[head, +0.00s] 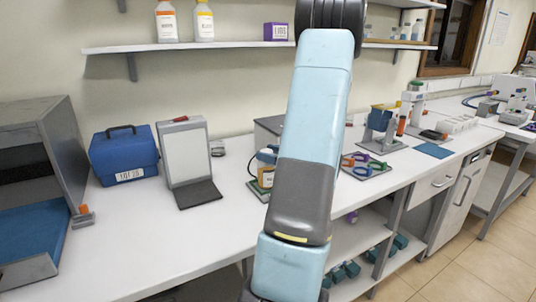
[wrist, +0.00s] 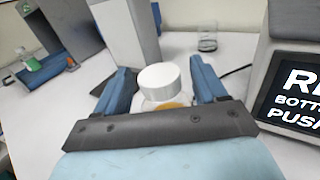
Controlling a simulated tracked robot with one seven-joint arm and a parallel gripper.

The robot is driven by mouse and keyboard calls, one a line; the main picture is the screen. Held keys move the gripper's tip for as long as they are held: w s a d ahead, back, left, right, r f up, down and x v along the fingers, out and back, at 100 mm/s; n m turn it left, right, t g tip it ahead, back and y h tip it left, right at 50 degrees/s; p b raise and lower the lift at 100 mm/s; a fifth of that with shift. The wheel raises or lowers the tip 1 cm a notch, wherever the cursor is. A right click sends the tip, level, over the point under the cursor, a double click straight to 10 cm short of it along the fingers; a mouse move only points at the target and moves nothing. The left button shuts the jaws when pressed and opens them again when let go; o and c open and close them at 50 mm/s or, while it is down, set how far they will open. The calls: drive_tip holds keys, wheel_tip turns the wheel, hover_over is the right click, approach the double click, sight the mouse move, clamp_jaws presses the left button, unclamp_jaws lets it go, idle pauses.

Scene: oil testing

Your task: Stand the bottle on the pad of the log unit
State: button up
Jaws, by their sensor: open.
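In the wrist view, a bottle with a broad white cap (wrist: 160,79) and amber contents stands between the two blue fingers of my gripper (wrist: 162,82). The fingers are open, one on each side of it. Its lower part is hidden by the gripper's dark crossbar. A grey unit with a black screen (wrist: 294,92) is at the right; its cut-off white text includes "BOTT" and "PUSH", so it is probably the log unit. No pad is clearly visible. In the head view my arm hides most of the gripper area and part of a grey box (head: 268,128).
A panel stand with a dark foot (head: 198,193), a blue case (head: 124,155) and a grey cabinet (head: 48,125) stand to the left. Coloured rings (head: 364,163) lie right of my arm.

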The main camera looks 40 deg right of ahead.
drive_tip(key=v, duration=1.1)
drive_tip(key=w+a+r+n+g+y, duration=0.25)
drive_tip(key=a+n+g, duration=0.4)
drive_tip(key=a, duration=0.65)
drive_tip(key=w+a+r+n+g+y, duration=0.1)
drive_tip(key=a+r+n+g+y, duration=0.3)
drive_tip(key=a+n, duration=0.6)
drive_tip(key=s+a+r+n+h, duration=0.3)
drive_tip(key=s+a+n+h, duration=0.2)
drive_tip(key=a+n, duration=0.3)
drive_tip(key=s+a+r+n+h, duration=0.3)
drive_tip(key=s+a+n+h, duration=0.2)
drive_tip(key=a+n+h, duration=0.2)
drive_tip(key=shift+s+a+n+g, duration=0.3)
drive_tip(key=shift+a+n+g, duration=0.05)
drive_tip(key=shift+a+n, duration=0.1)
